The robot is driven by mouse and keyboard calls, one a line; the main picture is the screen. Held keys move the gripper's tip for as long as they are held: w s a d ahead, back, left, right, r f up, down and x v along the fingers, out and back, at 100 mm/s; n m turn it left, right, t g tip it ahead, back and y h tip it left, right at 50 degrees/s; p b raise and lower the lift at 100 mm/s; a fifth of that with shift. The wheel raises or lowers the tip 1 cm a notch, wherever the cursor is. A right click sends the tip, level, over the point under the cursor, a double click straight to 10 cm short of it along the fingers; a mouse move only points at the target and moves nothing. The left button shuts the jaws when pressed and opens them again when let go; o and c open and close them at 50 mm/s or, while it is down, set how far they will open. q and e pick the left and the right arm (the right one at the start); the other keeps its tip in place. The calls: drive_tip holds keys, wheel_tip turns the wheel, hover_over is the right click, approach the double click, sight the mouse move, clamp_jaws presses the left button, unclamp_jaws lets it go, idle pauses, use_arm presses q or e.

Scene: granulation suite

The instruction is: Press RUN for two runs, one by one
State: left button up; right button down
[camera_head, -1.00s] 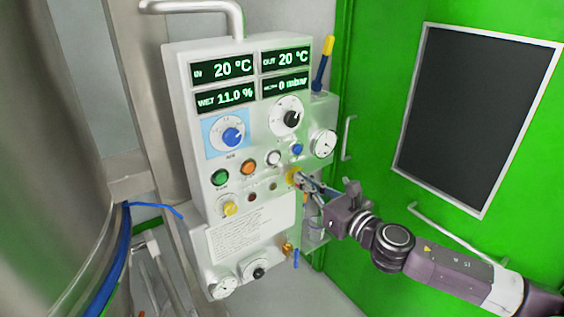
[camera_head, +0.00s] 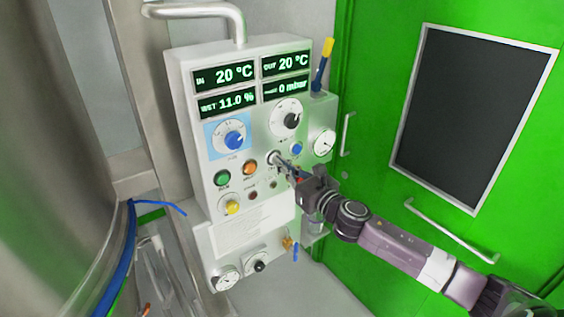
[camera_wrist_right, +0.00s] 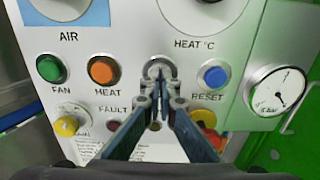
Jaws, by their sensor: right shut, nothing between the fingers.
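The white control panel (camera_head: 190,130) hangs on the wall in the middle of the head view. A white round button (camera_wrist_right: 159,68) sits between the orange HEAT button (camera_wrist_right: 104,69) and the blue RESET button (camera_wrist_right: 214,76); its label is hidden behind my fingers. It also shows in the head view (camera_head: 273,156). My right gripper (camera_wrist_right: 163,82) is shut and empty, its fingertips right in front of the white button's lower part. I cannot tell whether they touch it. My left gripper is not in view.
A green FAN button (camera_wrist_right: 50,68) is left of HEAT. A yellow-and-red knob (camera_wrist_right: 205,118) is partly behind my right finger. A pressure gauge (camera_wrist_right: 278,90) is at the right. Displays (camera_head: 213,75) read 20 °C, 11.0 % and 0 mbar. A steel vessel (camera_head: 60,150) stands left.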

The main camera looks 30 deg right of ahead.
drive_tip(key=shift+w+r, duration=0.3)
drive_tip(key=shift+w, duration=0.25)
drive_tip(key=shift+d+r, duration=0.1)
